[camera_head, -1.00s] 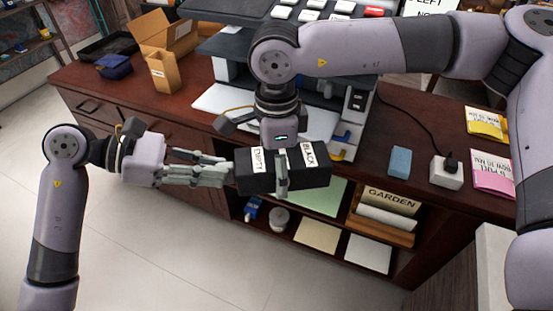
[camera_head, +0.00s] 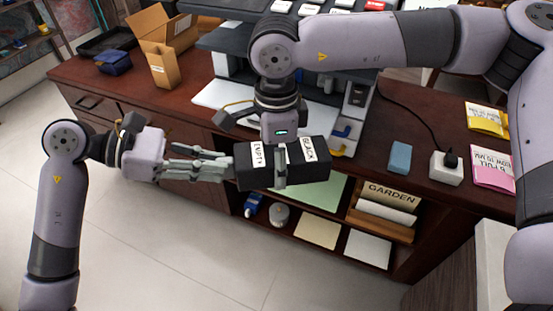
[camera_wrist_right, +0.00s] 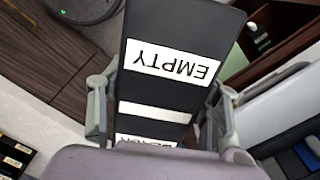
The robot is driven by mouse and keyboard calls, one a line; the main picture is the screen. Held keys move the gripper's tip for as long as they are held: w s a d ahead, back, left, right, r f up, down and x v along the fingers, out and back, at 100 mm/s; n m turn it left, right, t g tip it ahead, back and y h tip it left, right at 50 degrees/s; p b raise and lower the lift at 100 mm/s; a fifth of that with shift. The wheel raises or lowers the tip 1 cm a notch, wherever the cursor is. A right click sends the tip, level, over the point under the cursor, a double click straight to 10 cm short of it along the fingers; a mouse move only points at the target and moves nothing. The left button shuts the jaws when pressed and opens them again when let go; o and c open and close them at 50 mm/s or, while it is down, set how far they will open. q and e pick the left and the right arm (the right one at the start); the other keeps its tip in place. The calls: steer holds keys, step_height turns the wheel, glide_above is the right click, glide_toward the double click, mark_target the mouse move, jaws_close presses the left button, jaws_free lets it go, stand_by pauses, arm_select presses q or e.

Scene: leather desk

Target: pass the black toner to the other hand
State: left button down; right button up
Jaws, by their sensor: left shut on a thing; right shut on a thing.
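The black toner (camera_head: 262,168) is a dark box with white labels reading EMPTY and BLACK, held in the air in front of the desk. My right gripper (camera_head: 280,168) comes down from above and is shut around its middle. In the right wrist view the toner (camera_wrist_right: 178,28) lies between the fingers of my right gripper (camera_wrist_right: 158,115), and the EMPTY label is upside down. My left gripper (camera_head: 229,168) reaches in from the left and is shut on the toner's left end. The exact finger contact there is hard to see.
The dark wooden desk (camera_head: 432,200) carries a stepped dark stand, an open cardboard box (camera_head: 163,45), a blue block (camera_head: 400,158) and a white socket block (camera_head: 445,170). Shelves below hold paper and a GARDEN box (camera_head: 388,196). The floor in front is clear.

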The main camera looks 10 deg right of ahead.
arm_select(q)
steer(key=c, duration=1.4)
jaws_free()
